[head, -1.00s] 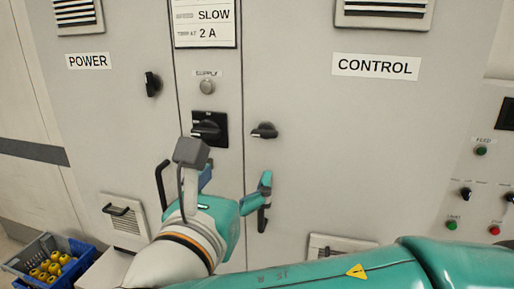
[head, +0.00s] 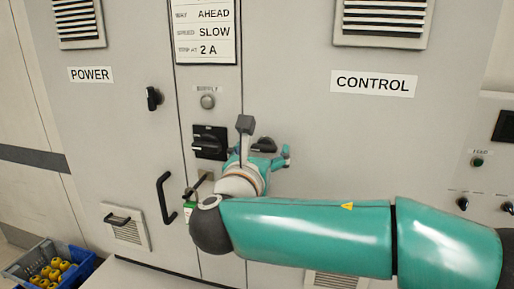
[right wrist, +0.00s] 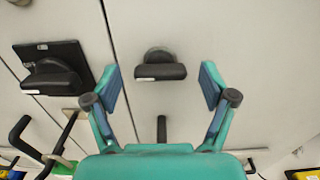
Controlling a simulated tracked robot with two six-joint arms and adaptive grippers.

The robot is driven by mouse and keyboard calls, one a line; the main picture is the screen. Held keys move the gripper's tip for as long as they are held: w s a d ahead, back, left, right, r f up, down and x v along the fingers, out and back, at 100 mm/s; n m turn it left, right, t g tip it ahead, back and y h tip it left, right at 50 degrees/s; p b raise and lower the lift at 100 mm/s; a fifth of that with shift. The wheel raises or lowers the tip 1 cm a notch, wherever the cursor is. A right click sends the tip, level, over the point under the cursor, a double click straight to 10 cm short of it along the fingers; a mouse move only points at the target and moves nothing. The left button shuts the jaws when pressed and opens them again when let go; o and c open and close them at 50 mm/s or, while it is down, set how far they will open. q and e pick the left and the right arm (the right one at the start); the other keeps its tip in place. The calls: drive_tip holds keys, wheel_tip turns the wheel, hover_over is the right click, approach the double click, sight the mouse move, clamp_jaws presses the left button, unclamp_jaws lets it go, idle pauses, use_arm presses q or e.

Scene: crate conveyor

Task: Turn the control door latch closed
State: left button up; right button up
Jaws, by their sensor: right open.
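The control door latch (head: 264,145) is a black knob on the control door's left edge. Its grip lies level, and my right gripper partly covers it in the head view. In the right wrist view the latch (right wrist: 160,67) sits between and just beyond the two fingertips, with a pale mark at its left end. My right gripper (head: 267,160) is open and empty in front of the door, just below the latch; it also shows in the right wrist view (right wrist: 162,85). I see no contact with the latch. My left gripper is not in view.
The black supply switch (head: 209,142) is close left of the latch. The power door has its own latch (head: 153,98) and a black handle (head: 165,197). Another handle (right wrist: 161,130) hangs below the control latch. A blue crate (head: 75,262) with yellow parts stands at lower left.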

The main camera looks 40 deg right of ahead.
drive_tip(key=shift+w+d, duration=0.25)
drive_tip(key=shift+c, duration=0.3)
